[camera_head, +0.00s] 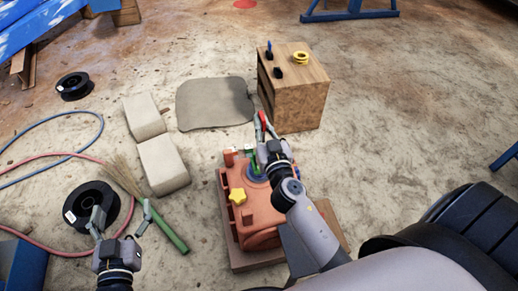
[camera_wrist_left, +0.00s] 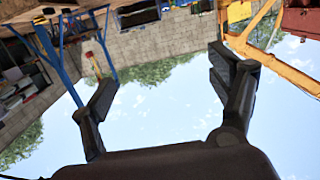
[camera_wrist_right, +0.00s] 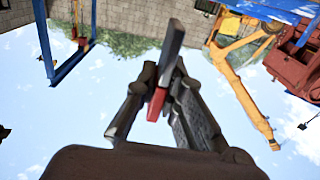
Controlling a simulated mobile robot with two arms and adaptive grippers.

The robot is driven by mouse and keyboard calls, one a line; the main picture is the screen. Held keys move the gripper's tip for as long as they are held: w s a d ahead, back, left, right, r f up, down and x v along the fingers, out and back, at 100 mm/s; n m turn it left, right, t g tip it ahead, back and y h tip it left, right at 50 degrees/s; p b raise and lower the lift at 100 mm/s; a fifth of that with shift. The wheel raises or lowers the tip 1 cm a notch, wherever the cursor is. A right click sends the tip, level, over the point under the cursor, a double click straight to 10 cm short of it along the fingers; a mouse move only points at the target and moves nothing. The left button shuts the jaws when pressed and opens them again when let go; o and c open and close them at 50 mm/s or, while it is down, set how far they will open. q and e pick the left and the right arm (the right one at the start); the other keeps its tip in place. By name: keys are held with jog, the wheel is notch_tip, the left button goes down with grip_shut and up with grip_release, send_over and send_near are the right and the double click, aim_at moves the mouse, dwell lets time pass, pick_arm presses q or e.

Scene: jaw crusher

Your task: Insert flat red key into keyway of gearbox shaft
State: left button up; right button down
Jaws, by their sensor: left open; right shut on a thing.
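The orange gearbox (camera_head: 262,216) stands on a wooden base at the centre of the head view. A blue ring (camera_head: 257,180) with a green part in it sits on its top; I cannot make out the keyway. My right gripper (camera_head: 264,124) is shut on the red key (camera_head: 263,117), over the far end of the gearbox. The key's red part (camera_wrist_right: 156,103) shows between the fingers in the right wrist view, partly hidden by them. My left gripper (camera_head: 122,218) is open and empty at the lower left, apart from the gearbox.
A wooden box (camera_head: 303,97) with small blue, black and yellow parts on top stands behind the gearbox. Pale blocks (camera_head: 163,165), a broom (camera_head: 166,226), a black spool (camera_head: 88,204) and hoses lie to the left. A grey mat (camera_head: 212,103) lies behind.

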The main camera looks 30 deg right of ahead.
pick_arm(q)
notch_tip(320, 180, up, 11)
jog(key=s+t+b, duration=0.2)
jog(key=t+b, duration=0.1)
jog(key=shift+s+a+h, duration=0.15)
jog(key=shift+s+h, duration=0.25)
pick_arm(e)
jog(key=w+f, duration=0.3)
jog(key=f, duration=0.3)
jog(key=shift+d+h, duration=0.35)
jog(key=shift+h, duration=0.05)
jog(key=shift+f, duration=0.1)
